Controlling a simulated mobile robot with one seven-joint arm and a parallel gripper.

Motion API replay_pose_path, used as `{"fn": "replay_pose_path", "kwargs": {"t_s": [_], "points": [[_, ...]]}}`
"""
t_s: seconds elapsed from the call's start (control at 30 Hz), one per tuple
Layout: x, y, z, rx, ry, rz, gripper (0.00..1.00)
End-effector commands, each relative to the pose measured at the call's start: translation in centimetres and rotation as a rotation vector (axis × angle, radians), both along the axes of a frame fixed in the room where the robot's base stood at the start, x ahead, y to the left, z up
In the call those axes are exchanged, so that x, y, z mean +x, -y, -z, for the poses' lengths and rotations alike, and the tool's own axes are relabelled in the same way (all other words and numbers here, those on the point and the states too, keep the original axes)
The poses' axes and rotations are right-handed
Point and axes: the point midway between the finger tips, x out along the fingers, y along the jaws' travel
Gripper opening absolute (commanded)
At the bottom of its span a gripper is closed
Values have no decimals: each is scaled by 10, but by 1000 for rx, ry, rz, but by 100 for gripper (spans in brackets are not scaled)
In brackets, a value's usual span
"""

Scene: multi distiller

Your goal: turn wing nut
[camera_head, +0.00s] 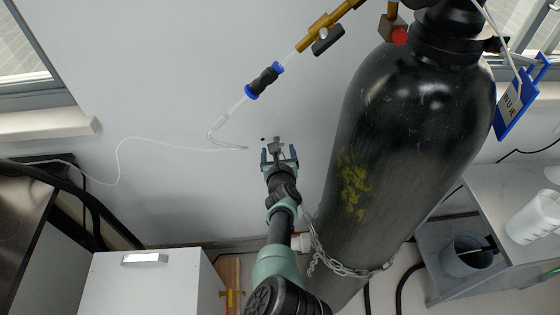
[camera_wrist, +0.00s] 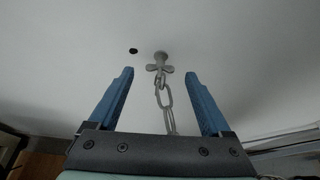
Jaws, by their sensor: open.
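The wing nut (camera_wrist: 160,64) is grey, with rounded wings, and sits on the white wall in the wrist view. A grey chain (camera_wrist: 165,98) hangs from it down between my fingers. My gripper (camera_wrist: 160,75) is open, with one blue finger on each side of the wing nut and chain. The wing nut appears beyond the fingertips, and I see no contact with it. In the head view my gripper (camera_head: 279,153) is close to the wall, and the wing nut is small and partly hidden there.
A large black gas cylinder (camera_head: 400,130) stands just right of my arm, with a chain (camera_head: 340,265) around its lower part. A clear tube with a blue-black fitting (camera_head: 264,80) hangs above left. A white cabinet (camera_head: 145,285) stands lower left. A small black hole (camera_wrist: 133,50) marks the wall.

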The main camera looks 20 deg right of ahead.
Motion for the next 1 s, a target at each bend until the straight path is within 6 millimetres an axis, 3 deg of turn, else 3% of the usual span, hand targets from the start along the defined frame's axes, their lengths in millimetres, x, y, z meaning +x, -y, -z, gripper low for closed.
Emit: {"fn": "replay_pose_path", "kwargs": {"t_s": [0.03,0.7,1.0], "points": [[-5,-2,-9,-1,-2,-1,82],[-79,-27,-38,-3,-3,-4,82],[-95,-31,-42,0,0,0,82]]}}
